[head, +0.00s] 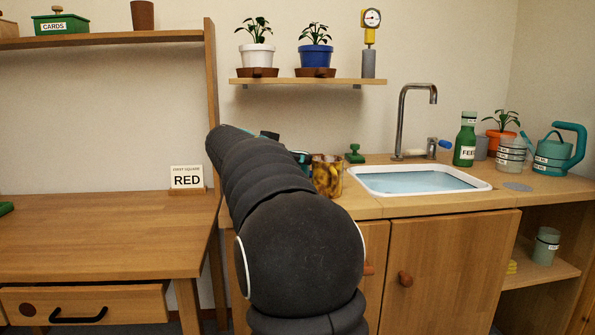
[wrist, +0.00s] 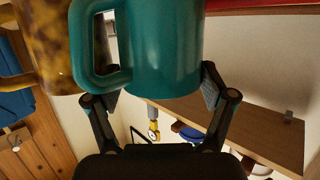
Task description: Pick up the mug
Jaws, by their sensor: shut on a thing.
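A teal mug (wrist: 165,50) fills the top middle of the wrist view, with its handle (wrist: 88,45) on the left. My gripper (wrist: 155,93) is shut on it, one finger at each side; the left finger is close to the handle. A brown and yellow mottled mug (wrist: 55,40) is beside the teal mug on the left in the wrist view. In the head view the mottled mug (head: 327,175) stands near the left end of the sink counter. There my arm hides the gripper and most of the teal mug. I cannot tell whether the teal mug touches the counter.
The sink (head: 420,180) with its tap (head: 402,120) is right of the mottled mug. A small green object (head: 355,154) is behind. A green bottle (head: 465,140) and a teal watering can (head: 555,150) stand further right. A shelf with potted plants (head: 310,80) is above.

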